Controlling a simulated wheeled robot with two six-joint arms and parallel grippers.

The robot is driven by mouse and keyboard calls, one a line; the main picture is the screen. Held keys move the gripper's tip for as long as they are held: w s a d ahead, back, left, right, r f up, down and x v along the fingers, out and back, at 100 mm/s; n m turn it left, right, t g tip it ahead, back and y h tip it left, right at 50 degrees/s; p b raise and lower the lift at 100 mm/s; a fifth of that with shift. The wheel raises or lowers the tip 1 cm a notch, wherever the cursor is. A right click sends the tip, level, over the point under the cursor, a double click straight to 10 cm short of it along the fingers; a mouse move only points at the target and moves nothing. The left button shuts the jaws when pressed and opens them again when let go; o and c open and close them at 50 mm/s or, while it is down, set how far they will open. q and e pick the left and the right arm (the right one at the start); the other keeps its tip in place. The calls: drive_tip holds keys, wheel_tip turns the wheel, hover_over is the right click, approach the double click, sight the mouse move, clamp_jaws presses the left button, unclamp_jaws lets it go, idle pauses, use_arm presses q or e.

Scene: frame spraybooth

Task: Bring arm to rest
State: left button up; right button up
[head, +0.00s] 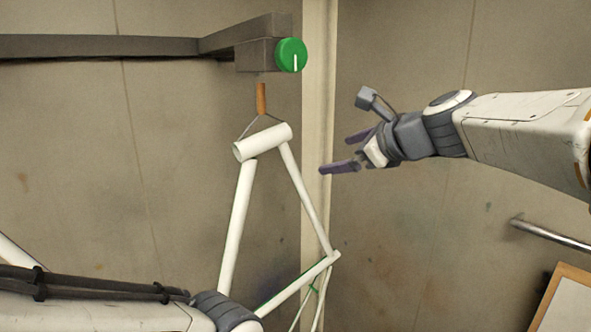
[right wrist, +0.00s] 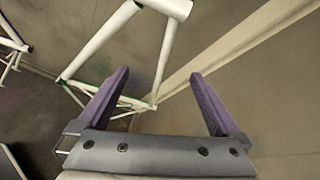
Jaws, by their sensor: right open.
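My right gripper (head: 340,152) reaches in from the right in the head view, its purple fingers apart and empty. It is to the right of the white bicycle frame (head: 238,215) and does not appear to touch it. In the right wrist view the two open fingers (right wrist: 160,105) show with nothing between them but the wall and part of the frame (right wrist: 95,45) behind. My left arm comes in at the lower left of the head view; its gripper is out of sight.
The frame hangs from an orange-brown hook piece (head: 262,98) under a dark overhead beam (head: 120,46) with a green knob (head: 291,55). A pale post (head: 318,90) stands behind. A metal rail (head: 550,235) and a wood-edged board (head: 570,303) are at the lower right.

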drive_tip(key=s+d+f+n+g+h, duration=0.1)
drive_tip(key=s+d+f+n+g, duration=0.2)
drive_tip(key=f, duration=0.5)
drive_tip(key=s+f+n+g+h, duration=0.1)
drive_tip(key=s+f+n+h, duration=0.1)
drive_tip(key=f+n, duration=0.45)
drive_tip(key=s+d+f+n+g+h, duration=0.1)
drive_tip(key=s+d+f+n, duration=0.15)
drive_tip(key=f, duration=0.65)
drive_tip(key=s+d+f+n+g+h, duration=0.3)
drive_tip(key=s+f+n+g, duration=0.1)
drive_tip(key=s+f+n, duration=0.85)
drive_tip(key=s+a+f+n+g+b, duration=0.1)
drive_tip(key=s+a+f+n+b, duration=0.1)
drive_tip(key=s+a+b, duration=0.4)
drive_tip(key=s+a+f+n+g+y+b, duration=0.1)
drive_tip(key=s+a+f+n+b, duration=0.2)
drive_tip(key=s+a, duration=0.4)
drive_tip(key=n+b, duration=0.1)
drive_tip(key=b, duration=0.1)
drive_tip(key=shift+f+g+b, duration=0.3)
drive_tip(key=shift+b, duration=0.05)
